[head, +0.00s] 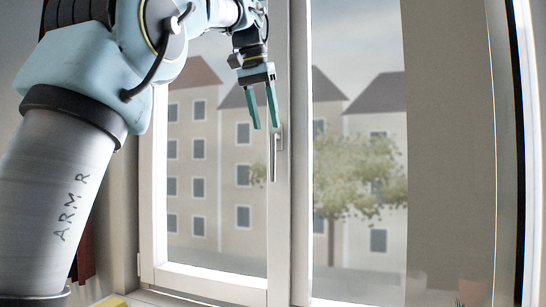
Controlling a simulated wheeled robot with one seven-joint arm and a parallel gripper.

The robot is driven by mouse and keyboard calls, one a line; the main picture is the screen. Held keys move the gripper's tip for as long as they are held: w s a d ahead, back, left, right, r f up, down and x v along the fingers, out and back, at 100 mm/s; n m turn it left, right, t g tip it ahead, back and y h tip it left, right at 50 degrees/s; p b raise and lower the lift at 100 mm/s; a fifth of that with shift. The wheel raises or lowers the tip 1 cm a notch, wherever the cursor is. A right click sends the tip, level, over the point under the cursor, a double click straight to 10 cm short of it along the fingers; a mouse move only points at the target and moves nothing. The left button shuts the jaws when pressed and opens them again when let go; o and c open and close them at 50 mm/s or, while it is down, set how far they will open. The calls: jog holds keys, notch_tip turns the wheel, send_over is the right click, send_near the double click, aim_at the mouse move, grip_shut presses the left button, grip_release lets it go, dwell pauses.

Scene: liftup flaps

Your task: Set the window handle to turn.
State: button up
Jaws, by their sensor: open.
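The window handle (274,158) is a slim grey lever on the white middle frame of the window, and it hangs straight down. The window sash (210,279) holding it looks shut in its frame. My gripper (265,128) has two green fingers pointing down, spread apart with nothing between them. It is just above and left of the handle in the picture. The fingertips are near the handle's upper end; I cannot tell whether they touch it or how far in front of it they are.
My arm fills the upper left. A yellow object (112,301) lies at the bottom left edge, and a reddish pot (472,291) shows faintly at the lower right. A dark red thing (84,255) hangs at the left. The space below the handle is clear.

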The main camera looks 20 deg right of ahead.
aim_at(271, 149)
jog(key=x, duration=1)
jog(key=shift+f+b, duration=0.25)
jog(key=shift+b, duration=0.1)
grip_shut()
dwell(0.9)
